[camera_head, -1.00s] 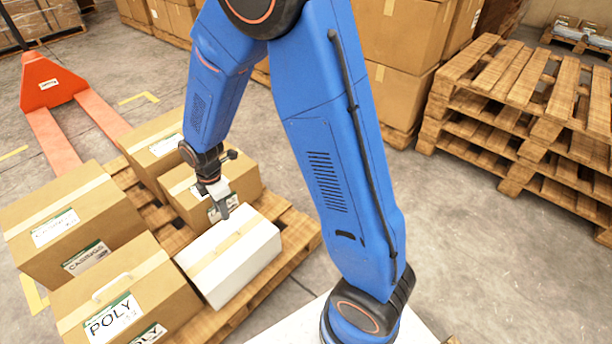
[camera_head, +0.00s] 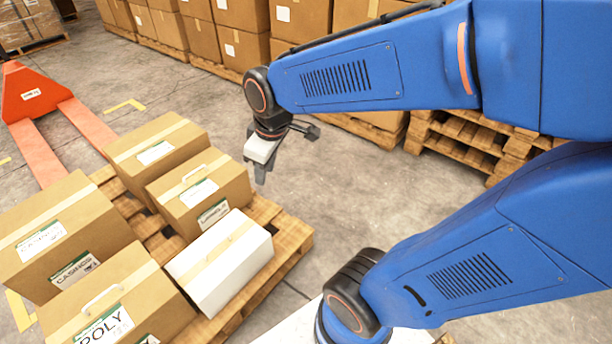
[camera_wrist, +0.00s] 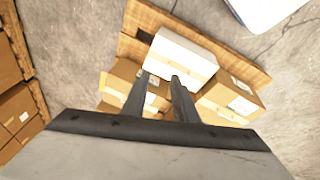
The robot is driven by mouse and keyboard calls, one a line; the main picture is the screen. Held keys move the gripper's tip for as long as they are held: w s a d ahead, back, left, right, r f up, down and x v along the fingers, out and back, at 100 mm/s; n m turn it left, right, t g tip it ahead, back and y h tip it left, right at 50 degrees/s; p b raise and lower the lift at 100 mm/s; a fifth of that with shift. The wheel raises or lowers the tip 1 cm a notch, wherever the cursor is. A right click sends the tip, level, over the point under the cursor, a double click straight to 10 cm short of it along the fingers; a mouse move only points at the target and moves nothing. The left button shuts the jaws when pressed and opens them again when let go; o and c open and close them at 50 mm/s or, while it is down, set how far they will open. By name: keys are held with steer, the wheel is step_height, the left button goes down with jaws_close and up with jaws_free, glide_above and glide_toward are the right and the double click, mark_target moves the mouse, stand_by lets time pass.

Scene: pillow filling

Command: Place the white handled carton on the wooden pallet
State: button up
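The white handled carton (camera_head: 219,264) sits on the wooden pallet (camera_head: 290,238), at its right side, with a tan tape strip across its top. It stands upright beside the brown cartons. My gripper (camera_head: 262,176) is up and to the right of the carton, apart from it, over the pallet's far right side. In the wrist view the white carton (camera_wrist: 183,55) lies beyond my fingertips (camera_wrist: 158,80). The two fingers are apart with nothing between them, so my gripper is open.
Several brown cartons (camera_head: 200,192) share the pallet, including one marked POLY (camera_head: 112,300). A red pallet jack (camera_head: 28,92) is at the far left. Stacked empty pallets (camera_head: 460,145) and stacked boxes (camera_head: 210,42) stand behind. Floor right of the pallet is clear.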

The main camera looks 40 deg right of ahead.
steer(key=s+d+r+m, duration=0.2)
steer(key=s+m, duration=0.1)
steer(key=s, duration=0.2)
steer(key=s+d+r+m+t, duration=0.1)
steer(key=s+d+r+m, duration=0.1)
steer(key=s, duration=0.4)
steer(key=shift+m+t, duration=0.3)
steer(key=shift+m, duration=0.5)
